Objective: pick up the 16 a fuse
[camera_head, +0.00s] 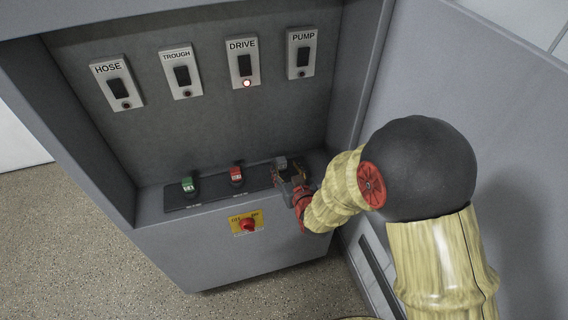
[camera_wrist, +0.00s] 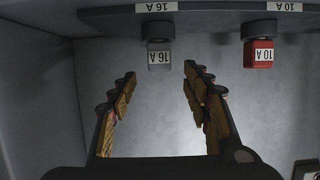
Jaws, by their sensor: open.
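The 16 A fuse (camera_wrist: 159,58) is a grey block with a white label, read upside down in the wrist view. It sits in a dark holder on the ledge strip, under a "16 A" tag. My gripper (camera_wrist: 160,75) is open, its two padded fingers spread to the left and right just short of the fuse, with the fuse lined up with the gap between them. Nothing is held. In the head view my gripper (camera_head: 288,172) is at the right end of the fuse strip (camera_head: 213,195) and hides the 16 A fuse.
A red 10 A fuse (camera_wrist: 262,55) stands beside the grey one; it also shows in the head view (camera_head: 236,174), with a green fuse (camera_head: 188,184) farther left. A red knob (camera_head: 248,225) is on the front. Switch panels line the back; the DRIVE lamp (camera_head: 247,83) is lit.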

